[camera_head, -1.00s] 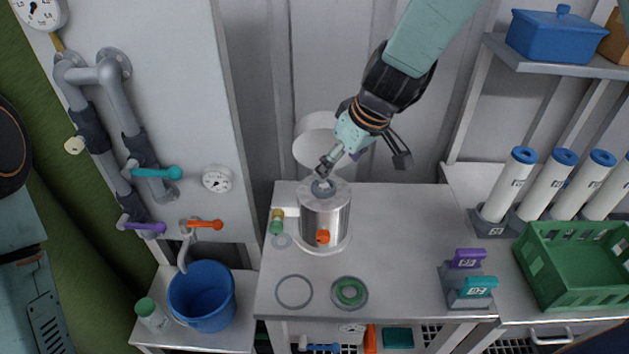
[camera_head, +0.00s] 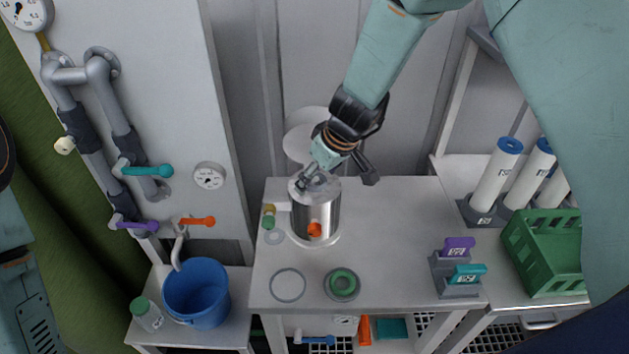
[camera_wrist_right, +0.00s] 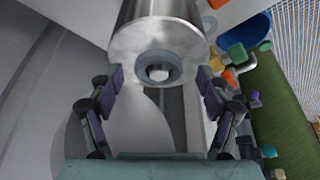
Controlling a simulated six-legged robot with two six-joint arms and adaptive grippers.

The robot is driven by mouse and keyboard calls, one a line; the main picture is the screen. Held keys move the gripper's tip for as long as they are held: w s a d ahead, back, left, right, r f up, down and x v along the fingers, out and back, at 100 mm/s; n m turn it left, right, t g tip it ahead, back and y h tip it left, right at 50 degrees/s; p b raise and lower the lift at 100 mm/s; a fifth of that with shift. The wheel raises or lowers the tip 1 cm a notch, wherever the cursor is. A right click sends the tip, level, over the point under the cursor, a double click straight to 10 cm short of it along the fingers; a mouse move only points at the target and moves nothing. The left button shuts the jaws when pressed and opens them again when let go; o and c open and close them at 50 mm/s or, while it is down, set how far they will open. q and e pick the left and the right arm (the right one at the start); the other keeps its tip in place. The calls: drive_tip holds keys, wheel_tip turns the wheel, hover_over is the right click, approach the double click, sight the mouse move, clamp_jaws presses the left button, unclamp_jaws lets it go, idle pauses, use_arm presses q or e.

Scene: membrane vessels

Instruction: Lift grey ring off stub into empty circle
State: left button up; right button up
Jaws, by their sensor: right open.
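The steel vessel (camera_head: 315,215) stands upright on the bench. In the right wrist view its top face (camera_wrist_right: 125,45) carries a grey ring (camera_wrist_right: 143,64) around a short pale stub (camera_wrist_right: 158,74). My right gripper (camera_head: 308,183) is at the vessel's top. The right wrist view shows its fingers (camera_wrist_right: 160,82) spread apart, one on each side of the ring, with gaps and nothing held. The ring is partly hidden by the gripper in the head view. My left gripper is out of view.
An orange knob (camera_head: 314,230) sticks out of the vessel's front. Purple (camera_head: 458,244) and teal (camera_head: 467,272) labelled blocks stand at the bench's right. A green crate (camera_head: 535,255) and white cylinders (camera_head: 495,175) are further right. A blue bucket (camera_head: 196,300) stands lower left. The middle bench is clear.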

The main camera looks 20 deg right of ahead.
drive_tip(key=shift+w+d+f, duration=0.1)
drive_tip(key=shift+w+f, duration=0.1)
drive_tip(key=c, duration=0.4)
drive_tip(key=shift+s+r, duration=0.2)
drive_tip(key=c, duration=0.5)
drive_tip(key=shift+w, duration=0.15)
drive_tip(key=shift+w+r, duration=0.1)
drive_tip(key=shift+r+p, duration=0.6)
drive_tip(key=shift+r, duration=4.2)
